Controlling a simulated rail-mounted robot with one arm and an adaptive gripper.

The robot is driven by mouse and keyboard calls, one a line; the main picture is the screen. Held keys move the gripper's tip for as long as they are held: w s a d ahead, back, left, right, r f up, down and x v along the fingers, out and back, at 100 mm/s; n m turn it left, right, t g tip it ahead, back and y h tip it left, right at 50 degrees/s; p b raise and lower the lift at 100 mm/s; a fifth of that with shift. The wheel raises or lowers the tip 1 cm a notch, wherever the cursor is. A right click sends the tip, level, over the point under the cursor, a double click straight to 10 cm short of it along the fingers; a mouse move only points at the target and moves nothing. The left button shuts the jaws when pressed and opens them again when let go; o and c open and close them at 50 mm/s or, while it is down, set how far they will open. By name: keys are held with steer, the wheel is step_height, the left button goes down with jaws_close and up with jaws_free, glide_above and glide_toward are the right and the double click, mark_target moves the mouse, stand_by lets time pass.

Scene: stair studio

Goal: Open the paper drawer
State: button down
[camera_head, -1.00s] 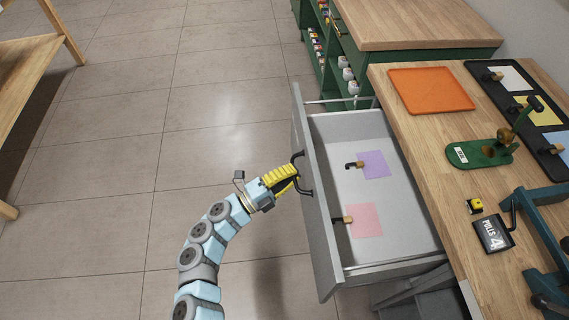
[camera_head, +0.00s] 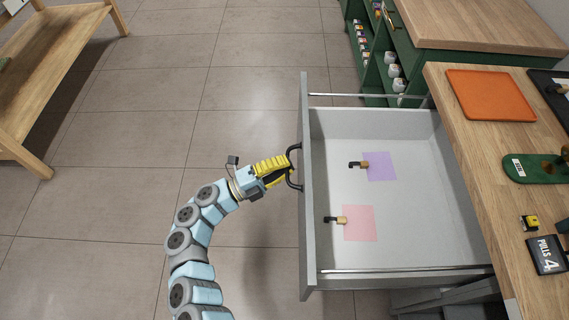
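The grey drawer (camera_head: 305,235) is pulled well out from under the wooden worktop on the right. Inside lie a purple paper (camera_head: 381,168) and a pink paper (camera_head: 360,226), each with a small wood-and-black tool by its left edge. My gripper (camera_head: 290,162), with yellow fingers, is at the dark handle (camera_head: 292,180) on the drawer's front. The fingers meet the upper part of the handle and appear closed around it, though the exact contact is small in view.
On the wooden worktop (camera_head: 460,140) are an orange tray (camera_head: 491,95), a green tool stand (camera_head: 535,168), a small yellow block (camera_head: 529,223) and a black "PULLS 4" sign (camera_head: 546,254). Green shelving (camera_head: 372,68) stands beyond the drawer. A wooden table (camera_head: 45,80) is at the far left. Tiled floor between is clear.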

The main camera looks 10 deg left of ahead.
steer(key=c, duration=1.1)
jaws_free()
steer(key=shift+w, duration=0.1)
steer(key=shift+c, duration=0.2)
steer(key=shift+a, duration=0.15)
steer(key=v, duration=1.1)
steer(key=shift+s+a, duration=0.25)
steer(key=shift+f, duration=0.1)
